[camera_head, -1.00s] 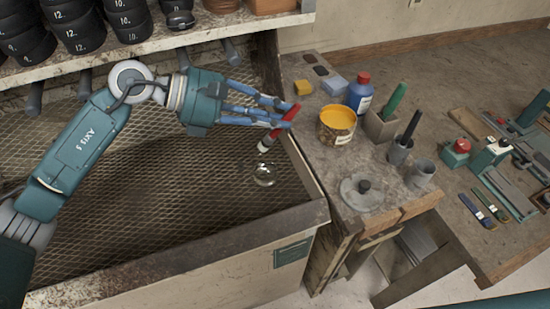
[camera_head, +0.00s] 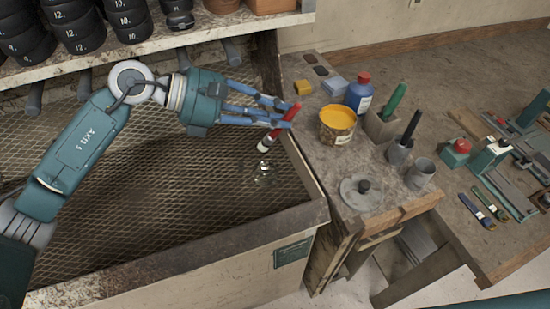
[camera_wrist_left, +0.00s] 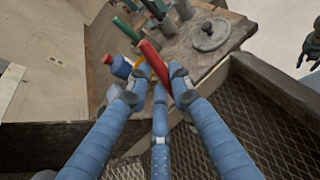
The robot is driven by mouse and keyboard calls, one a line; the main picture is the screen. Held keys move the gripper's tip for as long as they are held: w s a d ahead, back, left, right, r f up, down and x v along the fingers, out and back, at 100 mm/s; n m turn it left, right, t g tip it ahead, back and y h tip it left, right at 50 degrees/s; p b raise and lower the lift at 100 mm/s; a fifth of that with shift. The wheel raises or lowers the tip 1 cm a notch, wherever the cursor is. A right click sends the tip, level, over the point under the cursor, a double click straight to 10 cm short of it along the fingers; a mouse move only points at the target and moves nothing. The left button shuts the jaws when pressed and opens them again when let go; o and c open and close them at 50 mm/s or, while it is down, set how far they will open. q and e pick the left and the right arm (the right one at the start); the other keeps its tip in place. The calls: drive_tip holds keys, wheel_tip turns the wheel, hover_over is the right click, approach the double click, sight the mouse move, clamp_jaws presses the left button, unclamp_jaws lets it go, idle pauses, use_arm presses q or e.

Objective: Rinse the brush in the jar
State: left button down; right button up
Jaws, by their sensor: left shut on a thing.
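The red handle also shows between the fingers in the left wrist view (camera_wrist_left: 152,60). Just below the tip are small clear, shiny bits (camera_head: 264,174) that look like broken glass or splashed liquid; I cannot tell which. An open can of yellow stuff (camera_head: 337,124) stands on the bench to the right.
The bin's raised rim lies between.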

use_arm(q)
drive_tip(key=shift+r+p, duration=0.6)
drive_tip(key=shift+r, duration=1.4)
drive_tip(key=shift+s, duration=0.1)
